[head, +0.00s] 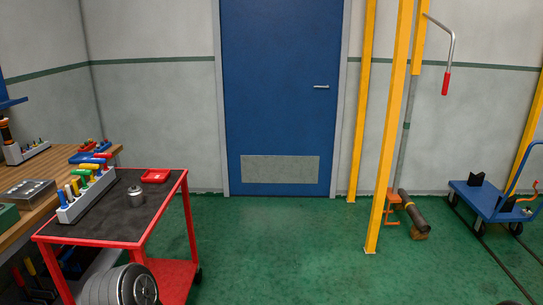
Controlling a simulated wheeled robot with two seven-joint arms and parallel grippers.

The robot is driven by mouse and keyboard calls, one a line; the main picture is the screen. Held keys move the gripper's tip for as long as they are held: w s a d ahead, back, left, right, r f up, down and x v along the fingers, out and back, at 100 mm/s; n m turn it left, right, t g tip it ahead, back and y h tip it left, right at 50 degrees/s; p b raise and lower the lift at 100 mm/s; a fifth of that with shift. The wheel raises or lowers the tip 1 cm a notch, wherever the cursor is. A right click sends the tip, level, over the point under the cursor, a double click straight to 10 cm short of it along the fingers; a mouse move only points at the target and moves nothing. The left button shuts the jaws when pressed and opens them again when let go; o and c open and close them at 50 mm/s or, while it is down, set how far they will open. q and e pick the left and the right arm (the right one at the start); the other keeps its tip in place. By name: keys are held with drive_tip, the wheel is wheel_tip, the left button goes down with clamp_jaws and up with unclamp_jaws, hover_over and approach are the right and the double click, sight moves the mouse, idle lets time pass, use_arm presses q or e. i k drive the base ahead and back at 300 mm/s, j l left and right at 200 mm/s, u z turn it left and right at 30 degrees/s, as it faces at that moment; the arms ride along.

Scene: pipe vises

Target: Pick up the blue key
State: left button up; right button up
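A pale rack (88,200) stands on the black top of a red cart (165,218) at the left of the head view. Several coloured handles stand upright in it. A small blue handle (62,198) is at its near end, with yellow, green and red ones behind it. Which of these is the blue key, I cannot tell for sure. Neither of my grippers is in view.
Yellow posts (392,130) and a blue trolley (490,200) are at the right. The green floor (270,255) before the blue door (280,85) is clear.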

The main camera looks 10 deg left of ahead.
sight(89, 161)
drive_tip(key=i, duration=0.7)
drive_tip(key=i+u, duration=0.1)
drive_tip(key=i, duration=0.65)
drive_tip(key=i+l+u, duration=0.1)
drive_tip(key=i, duration=0.6)
drive_tip(key=i+l+u, duration=0.15)
drive_tip(key=i+u, duration=0.25)
drive_tip(key=i+l+u, duration=0.25)
drive_tip(key=u, duration=0.15)
drive_tip(key=i+l+u, duration=1)
drive_tip(key=l, duration=0.35)
drive_tip(key=k, duration=0.1)
